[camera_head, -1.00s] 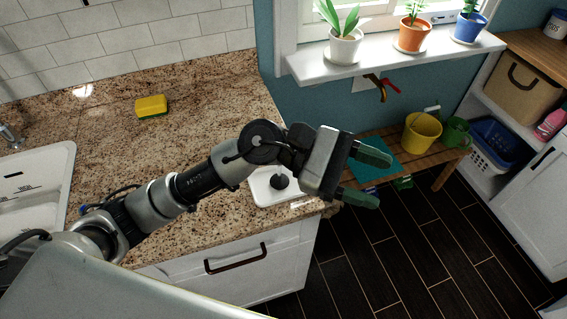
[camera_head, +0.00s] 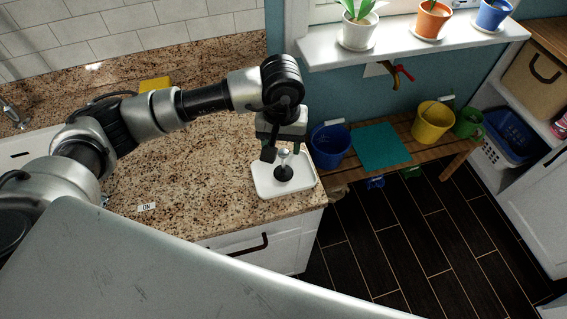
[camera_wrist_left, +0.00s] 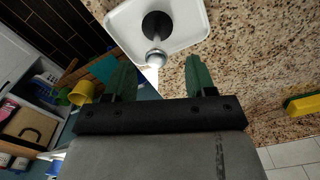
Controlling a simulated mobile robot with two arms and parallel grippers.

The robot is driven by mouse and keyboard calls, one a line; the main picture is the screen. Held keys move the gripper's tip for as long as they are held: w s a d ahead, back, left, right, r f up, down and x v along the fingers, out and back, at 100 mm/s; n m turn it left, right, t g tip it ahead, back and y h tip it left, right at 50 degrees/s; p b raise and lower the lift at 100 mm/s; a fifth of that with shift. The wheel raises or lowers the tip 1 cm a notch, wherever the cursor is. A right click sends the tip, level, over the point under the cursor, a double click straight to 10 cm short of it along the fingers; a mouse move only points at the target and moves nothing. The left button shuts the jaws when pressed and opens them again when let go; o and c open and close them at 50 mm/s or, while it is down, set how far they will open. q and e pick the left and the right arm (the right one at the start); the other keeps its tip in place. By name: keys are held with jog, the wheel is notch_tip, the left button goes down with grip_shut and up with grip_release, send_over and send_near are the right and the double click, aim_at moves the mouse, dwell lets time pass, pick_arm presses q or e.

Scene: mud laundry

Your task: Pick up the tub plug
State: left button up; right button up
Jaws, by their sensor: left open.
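The tub plug (camera_head: 284,172) is black with a silver knob on top. It stands upright on a white tray (camera_head: 265,186) at the right end of the granite counter. In the left wrist view the plug (camera_wrist_left: 156,27) sits on the tray (camera_wrist_left: 187,12), ahead of and between my fingers. My left gripper (camera_head: 282,153) hangs over the tray from above, close to the plug's knob. In the wrist view its green fingers (camera_wrist_left: 159,72) are apart with nothing between them. My right gripper is not in view.
A yellow sponge (camera_head: 155,84) lies at the back of the counter, partly behind my arm. A bench (camera_head: 400,127) to the right carries a blue bucket (camera_head: 330,144) and a yellow bucket (camera_head: 433,121). Potted plants line the windowsill (camera_head: 400,45).

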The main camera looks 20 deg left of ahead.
aim_at(283, 152)
pick_arm(q)
jog(key=shift+f+p, duration=0.3)
jog(key=f+p, duration=0.2)
jog(key=f, duration=0.1)
jog(key=shift+d+f, duration=0.2)
jog(key=shift+f, duration=0.65)
jog(key=c, duration=1)
jog(key=shift+r, duration=0.15)
